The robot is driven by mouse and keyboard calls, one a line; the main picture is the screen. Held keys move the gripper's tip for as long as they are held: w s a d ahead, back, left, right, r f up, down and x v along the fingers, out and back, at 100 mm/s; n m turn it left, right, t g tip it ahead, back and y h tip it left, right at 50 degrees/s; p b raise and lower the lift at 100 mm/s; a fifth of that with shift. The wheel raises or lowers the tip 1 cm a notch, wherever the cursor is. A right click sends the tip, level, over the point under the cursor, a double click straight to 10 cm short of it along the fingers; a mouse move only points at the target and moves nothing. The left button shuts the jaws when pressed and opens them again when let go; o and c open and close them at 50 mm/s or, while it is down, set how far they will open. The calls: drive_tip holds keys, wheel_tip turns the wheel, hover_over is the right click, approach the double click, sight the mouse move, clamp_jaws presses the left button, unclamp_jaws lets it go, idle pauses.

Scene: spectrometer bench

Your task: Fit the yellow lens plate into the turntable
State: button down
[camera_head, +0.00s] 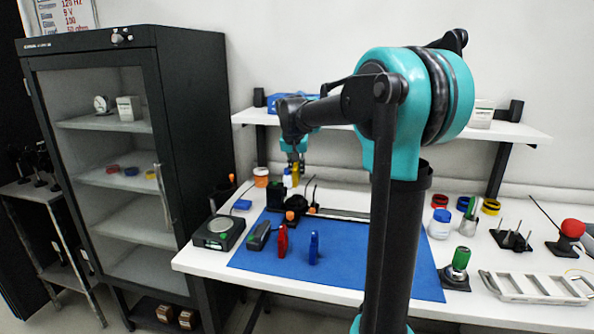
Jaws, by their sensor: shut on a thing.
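The yellow lens plate (295,172) is a small upright yellow piece at the back of the bench. My gripper (294,162) points down from above and is shut on it; the fingertips are small and partly hidden in this view. Below and close to it stands a black device with orange knobs (296,204), which looks like the spectrometer with its turntable; I cannot make out the slot. The plate appears above this device, and I cannot tell whether they touch.
A red plate (282,240) and a blue plate (313,248) stand on the blue mat (375,275). A black-and-grey instrument (218,232) is left. White and orange bottles stand behind. A shelf (400,128) runs above; a glass-door cabinet (190,110) stands left.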

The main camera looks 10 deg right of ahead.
sight(295, 169)
drive_tip(key=shift+f, duration=2.25)
drive_tip(key=shift+f, duration=0.45)
drive_tip(key=shift+f, duration=0.35)
drive_tip(key=shift+f, duration=0.4)
drive_tip(key=c, duration=1.5)
unclamp_jaws()
drive_tip(key=shift+o, duration=0.2)
drive_tip(key=shift+r, duration=0.1)
drive_tip(key=v, duration=1.1)
drive_tip(key=shift+s+r, duration=0.25)
drive_tip(key=shift+r, duration=0.1)
